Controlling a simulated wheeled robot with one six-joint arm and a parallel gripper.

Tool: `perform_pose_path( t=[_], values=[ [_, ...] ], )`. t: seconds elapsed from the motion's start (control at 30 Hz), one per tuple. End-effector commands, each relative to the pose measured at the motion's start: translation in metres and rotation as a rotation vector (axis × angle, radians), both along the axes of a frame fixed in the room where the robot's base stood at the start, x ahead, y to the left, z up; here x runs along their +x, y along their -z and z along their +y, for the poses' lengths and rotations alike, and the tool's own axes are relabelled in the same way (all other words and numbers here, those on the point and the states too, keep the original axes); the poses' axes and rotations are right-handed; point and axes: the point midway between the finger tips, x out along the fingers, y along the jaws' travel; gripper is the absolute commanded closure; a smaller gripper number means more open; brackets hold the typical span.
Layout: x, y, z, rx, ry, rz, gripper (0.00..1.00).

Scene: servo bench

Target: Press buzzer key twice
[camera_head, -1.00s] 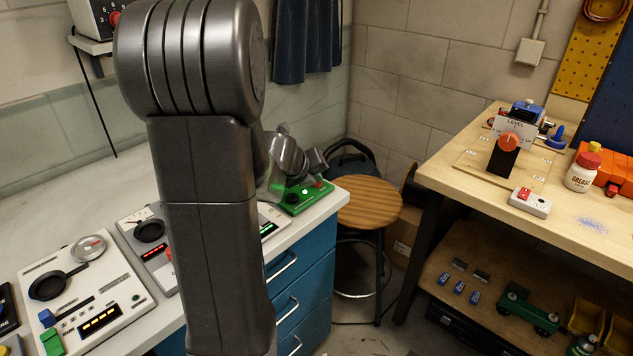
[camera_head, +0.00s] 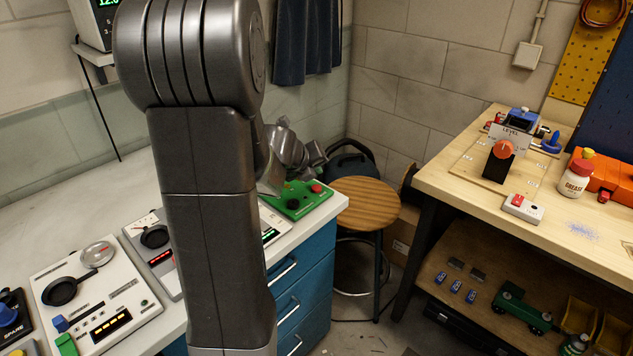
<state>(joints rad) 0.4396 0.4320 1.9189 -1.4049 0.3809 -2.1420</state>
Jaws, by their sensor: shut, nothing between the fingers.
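A green board (camera_head: 303,207) lies at the far right end of the white bench. It carries a red round button (camera_head: 316,188) and a dark round knob or key (camera_head: 292,203); I cannot tell for sure which part is the buzzer key. My gripper (camera_head: 271,183) is shut and empty, close to the board's left side. My arm's upright link hides part of it, and I cannot tell whether it touches the board. A small white box with a red key (camera_head: 522,207) sits on the wooden bench at right.
White panels with dials and lit displays (camera_head: 95,295) stand along the white bench (camera_head: 60,215) at left. A wooden stool (camera_head: 370,203) stands between the benches. The wooden bench (camera_head: 480,190) holds a level stand (camera_head: 503,150) and a grease bottle (camera_head: 575,175).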

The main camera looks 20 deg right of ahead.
Motion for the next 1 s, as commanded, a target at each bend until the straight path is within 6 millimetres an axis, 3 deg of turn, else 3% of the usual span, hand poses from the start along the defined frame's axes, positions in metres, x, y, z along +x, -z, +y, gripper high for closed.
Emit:
perform_pose_path(
  t=[0.03, 0.23, 1.0],
  values=[
    [0.0, -0.011, 0.0, 0.0, 0.0, 0.0, 1.0],
    [0.0, -0.027, 0.0, 0.0, 0.0, 0.0, 1.0],
    [0.0, -0.026, 0.0, 0.0, 0.0, 0.0, 1.0]
  ],
)
